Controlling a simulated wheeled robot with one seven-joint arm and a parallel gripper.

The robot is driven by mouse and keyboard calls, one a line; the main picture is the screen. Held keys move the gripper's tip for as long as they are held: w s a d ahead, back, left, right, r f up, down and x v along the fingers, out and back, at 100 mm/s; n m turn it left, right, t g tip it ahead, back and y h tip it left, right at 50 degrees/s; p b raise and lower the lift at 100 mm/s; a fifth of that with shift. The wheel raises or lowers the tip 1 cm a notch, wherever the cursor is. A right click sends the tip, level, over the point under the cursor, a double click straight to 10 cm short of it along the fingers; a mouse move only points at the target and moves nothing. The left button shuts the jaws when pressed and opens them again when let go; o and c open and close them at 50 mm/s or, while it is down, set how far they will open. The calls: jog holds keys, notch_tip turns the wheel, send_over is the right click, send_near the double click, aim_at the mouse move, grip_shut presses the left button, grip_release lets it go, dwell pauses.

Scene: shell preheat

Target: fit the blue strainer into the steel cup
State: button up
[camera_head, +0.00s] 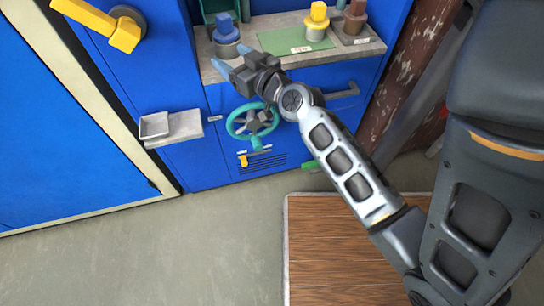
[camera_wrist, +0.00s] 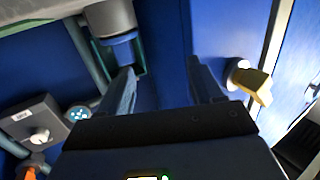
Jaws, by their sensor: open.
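The blue strainer (camera_head: 225,24) stands upright at the left end of the grey shelf, on top of the steel cup (camera_head: 228,49). How deep it sits in the cup, I cannot tell. In the wrist view, a blue block that looks like the strainer (camera_wrist: 123,52) adjoins a grey cylinder that looks like the cup (camera_wrist: 108,18), near the left fingertip. My gripper (camera_head: 230,58) is open, with nothing between its fingers. It is at the shelf's front edge, just in front of the cup. In the wrist view, my gripper (camera_wrist: 162,68) has its fingers spread apart.
A yellow-topped piece (camera_head: 317,20) and a brown one (camera_head: 354,20) stand farther right on the shelf (camera_head: 345,51), beside a green mat (camera_head: 283,41). A teal handwheel (camera_head: 236,124) is below. A small tray (camera_head: 153,125) and yellow door handle (camera_head: 122,34) are left.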

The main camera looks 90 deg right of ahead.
jog(key=s+a+f+n+t+y, duration=0.15)
jog(key=a+n+y, duration=0.35)
jog(key=a, duration=1.5)
jog(key=s+a+r+n+y, duration=0.2)
jog(key=s+a+y, duration=0.1)
jog(key=a, duration=0.3)
jog(key=s+a+r+n+t+y, duration=0.1)
jog(key=s+a+r+n+y, duration=0.1)
jog(key=s+a+y, duration=0.2)
jog(key=shift+s+a, duration=0.35)
jog(key=shift+a, duration=0.6)
